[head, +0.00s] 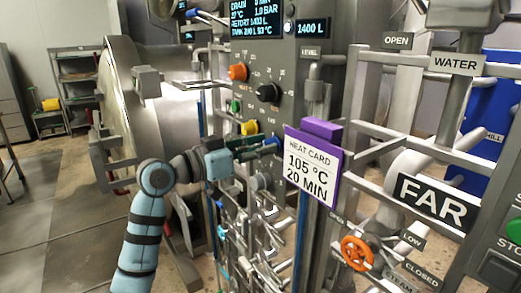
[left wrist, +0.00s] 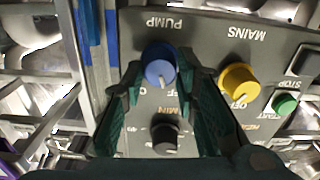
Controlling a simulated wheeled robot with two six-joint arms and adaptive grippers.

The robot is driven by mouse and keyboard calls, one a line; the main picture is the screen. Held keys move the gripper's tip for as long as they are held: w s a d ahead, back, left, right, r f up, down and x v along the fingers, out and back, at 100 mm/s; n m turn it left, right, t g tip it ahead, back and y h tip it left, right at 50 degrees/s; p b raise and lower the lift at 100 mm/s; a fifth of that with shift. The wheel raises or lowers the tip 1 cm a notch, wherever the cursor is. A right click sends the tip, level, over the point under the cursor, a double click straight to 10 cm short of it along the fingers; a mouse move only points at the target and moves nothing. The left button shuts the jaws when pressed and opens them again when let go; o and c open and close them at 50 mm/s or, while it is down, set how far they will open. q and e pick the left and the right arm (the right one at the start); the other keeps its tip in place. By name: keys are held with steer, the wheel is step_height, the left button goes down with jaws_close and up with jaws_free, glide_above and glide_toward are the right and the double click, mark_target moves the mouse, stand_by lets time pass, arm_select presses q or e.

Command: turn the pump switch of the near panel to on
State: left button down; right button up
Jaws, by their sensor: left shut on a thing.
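The pump switch is a blue round knob (left wrist: 158,63) under the label PUMP, which reads upside down in the left wrist view. Its white mark points toward the bottom of that view; the lettering there is partly hidden. My left gripper (left wrist: 159,75) has a dark green finger on each side of the knob and is shut on it. My right gripper is not in view.
A yellow MAINS knob (left wrist: 238,82), a green START button (left wrist: 284,104) and a black knob (left wrist: 165,137) sit close by. In the head view, a purple-edged heat card (head: 311,168) stands just right of the blue knob. Pipes and an orange valve wheel (head: 358,253) are further right.

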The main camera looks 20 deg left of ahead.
arm_select(q)
steer(key=shift+d+f+m+b, duration=0.1)
steer(key=shift+m+b, duration=1.3)
steer(key=shift+m, duration=3.5)
steer(key=c, duration=1.3)
jaws_free()
steer(key=shift+s, duration=0.1)
